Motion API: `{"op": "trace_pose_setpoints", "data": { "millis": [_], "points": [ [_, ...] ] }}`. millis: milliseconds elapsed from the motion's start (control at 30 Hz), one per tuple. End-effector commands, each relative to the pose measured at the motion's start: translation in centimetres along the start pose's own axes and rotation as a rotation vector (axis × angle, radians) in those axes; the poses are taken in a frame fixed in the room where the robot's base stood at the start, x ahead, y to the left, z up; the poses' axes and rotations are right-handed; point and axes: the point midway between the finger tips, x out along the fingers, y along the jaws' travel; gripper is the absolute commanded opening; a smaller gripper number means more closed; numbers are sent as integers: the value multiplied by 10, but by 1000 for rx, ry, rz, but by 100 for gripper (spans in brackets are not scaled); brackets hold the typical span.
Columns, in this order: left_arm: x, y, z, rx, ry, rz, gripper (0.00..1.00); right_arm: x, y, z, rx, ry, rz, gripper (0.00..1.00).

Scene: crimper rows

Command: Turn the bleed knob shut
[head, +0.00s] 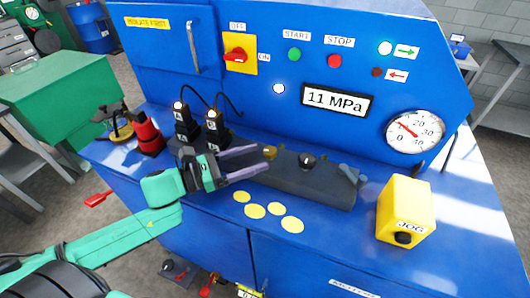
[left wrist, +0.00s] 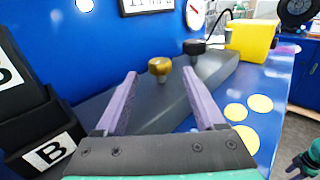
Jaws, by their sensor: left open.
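A dark manifold block (head: 290,184) lies on the blue bench and carries a brass knob (head: 270,152) and a black knob (head: 307,160). I see no readable label saying which is the bleed knob. My left gripper (head: 262,158) is open, its two purple fingers pointing at the brass knob. In the left wrist view the brass knob (left wrist: 160,66) appears between the open fingertips (left wrist: 160,74), apparently just ahead of them and not clasped. The black knob (left wrist: 194,47) is farther along the block. Part of my right gripper (left wrist: 298,168) shows at the lower right edge, its jaws too small to judge.
The display (head: 337,100) reads 11 MPa, beside a round gauge (head: 415,131). A yellow JOG box (head: 404,207) stands at right. Labelled black blocks (head: 187,124) with cables and a red-black object (head: 147,134) stand at left. Several yellow discs (head: 254,211) lie in front of the block.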

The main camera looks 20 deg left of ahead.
Motion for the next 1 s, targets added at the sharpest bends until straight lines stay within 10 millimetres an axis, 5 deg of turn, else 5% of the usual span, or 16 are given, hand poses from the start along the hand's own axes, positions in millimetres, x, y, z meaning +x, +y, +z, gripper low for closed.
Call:
{"op": "trace_pose_setpoints", "data": {
  "millis": [233,567,700,767,1000],
  "points": [
    [30,0,2,1,-2,1,71,-7,12,-10,2,16,17,54],
    [34,0,0,-1,1,0,71,-6,-1,-4,6,6,-1,54],
    [34,0,0,-1,1,-1,17,-6,-3,-4,5,6,-4,54],
    [34,0,0,-1,1,-1,0,-6,-3,-4,5,6,-4,54],
    [34,-1,0,-1,0,9,0,-6,-2,-4,3,6,-2,54]
  ]
}}
